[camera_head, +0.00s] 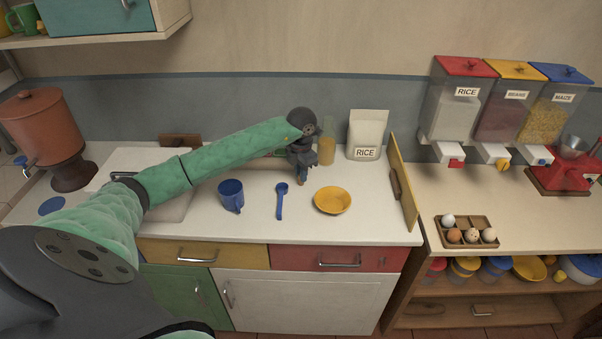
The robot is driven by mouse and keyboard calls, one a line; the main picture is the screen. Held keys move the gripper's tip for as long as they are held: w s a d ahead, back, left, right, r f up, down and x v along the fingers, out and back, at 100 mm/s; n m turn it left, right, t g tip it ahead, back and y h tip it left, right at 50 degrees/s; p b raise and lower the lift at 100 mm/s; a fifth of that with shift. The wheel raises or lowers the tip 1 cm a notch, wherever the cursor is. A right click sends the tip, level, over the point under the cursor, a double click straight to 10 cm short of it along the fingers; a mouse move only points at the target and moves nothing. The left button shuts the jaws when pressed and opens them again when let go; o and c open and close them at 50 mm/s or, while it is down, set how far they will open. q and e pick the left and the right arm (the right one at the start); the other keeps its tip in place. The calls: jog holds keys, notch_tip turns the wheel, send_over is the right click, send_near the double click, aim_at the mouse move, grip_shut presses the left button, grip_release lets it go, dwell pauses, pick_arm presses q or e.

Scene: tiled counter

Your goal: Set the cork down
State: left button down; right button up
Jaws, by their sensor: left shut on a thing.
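My left gripper (300,172) comes in from the left over the back of the white counter (262,228). It points down and is shut on the cork (300,181), of which only a small brown bit shows below the fingers. I cannot tell whether the cork touches the counter. A glass bottle (327,150) with yellowish contents stands just right of the gripper. My right gripper is not in view.
A blue cup (231,196), a blue spoon (281,200) and a yellow bowl (332,200) are on the counter in front of the gripper. A rice bag (366,136) stands at the back. A wooden board (402,185) stands at the right edge.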

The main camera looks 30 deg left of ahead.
pick_arm(q)
jog(key=shift+f, duration=0.1)
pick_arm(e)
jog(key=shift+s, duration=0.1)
pick_arm(q)
jog(key=c, duration=1.4)
grip_release()
jog(key=shift+o, duration=0.2)
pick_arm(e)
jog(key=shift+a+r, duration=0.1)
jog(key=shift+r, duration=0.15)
